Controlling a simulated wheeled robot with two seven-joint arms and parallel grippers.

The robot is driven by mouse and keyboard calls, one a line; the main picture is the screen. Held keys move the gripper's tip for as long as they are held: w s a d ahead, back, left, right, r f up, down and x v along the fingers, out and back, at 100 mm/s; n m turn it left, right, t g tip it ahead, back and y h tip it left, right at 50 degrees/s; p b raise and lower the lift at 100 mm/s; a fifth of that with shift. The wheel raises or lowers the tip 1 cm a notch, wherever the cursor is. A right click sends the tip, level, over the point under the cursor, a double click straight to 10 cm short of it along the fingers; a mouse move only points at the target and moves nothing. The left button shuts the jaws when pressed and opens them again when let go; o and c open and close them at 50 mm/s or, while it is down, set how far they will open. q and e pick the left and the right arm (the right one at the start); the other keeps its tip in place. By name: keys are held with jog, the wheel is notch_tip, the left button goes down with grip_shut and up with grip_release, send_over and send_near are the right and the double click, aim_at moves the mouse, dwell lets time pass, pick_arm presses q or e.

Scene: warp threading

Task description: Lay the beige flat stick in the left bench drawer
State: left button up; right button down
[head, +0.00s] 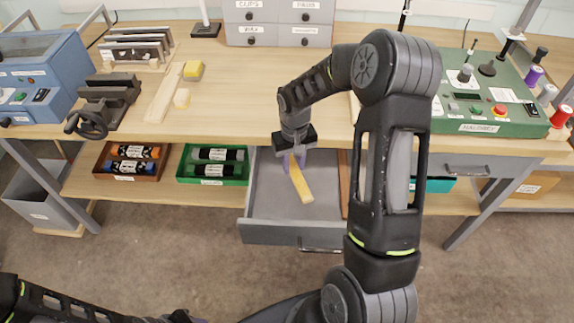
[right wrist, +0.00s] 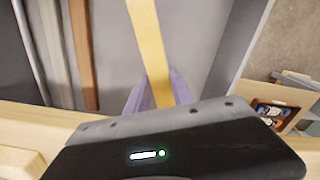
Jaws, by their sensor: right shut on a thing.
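The beige flat stick (head: 301,181) is in my right gripper (head: 293,158), which is shut on one end of it. The stick hangs tilted at the open left bench drawer (head: 265,195), its free end pointing toward the drawer front. Whether it touches the drawer floor I cannot tell. In the right wrist view the stick (right wrist: 148,45) runs up from between the purple fingers (right wrist: 155,92). A brown strip (right wrist: 82,55) lies along one side of the drawer. My left arm is low at the left of the head view; its gripper (head: 185,317) is barely visible at the bottom edge.
The bench top (head: 225,85) lies above the drawer. On it are a vise (head: 105,98), a pale wooden strip (head: 165,92), yellow blocks (head: 193,70) and a green control box (head: 480,100). An orange-roll tray (head: 118,172) and a green tray (head: 185,168) stand on the shelf left of the drawer.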

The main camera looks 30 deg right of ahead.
aim_at(293, 186)
jog(key=shift+f+b, duration=2.1)
jog(key=shift+f, duration=1.3)
jog(key=shift+f+b, duration=0.5)
jog(key=shift+f, duration=0.1)
jog(key=c, duration=1)
grip_release()
jog(key=shift+r+b, duration=0.3)
jog(key=shift+r, duration=3.65)
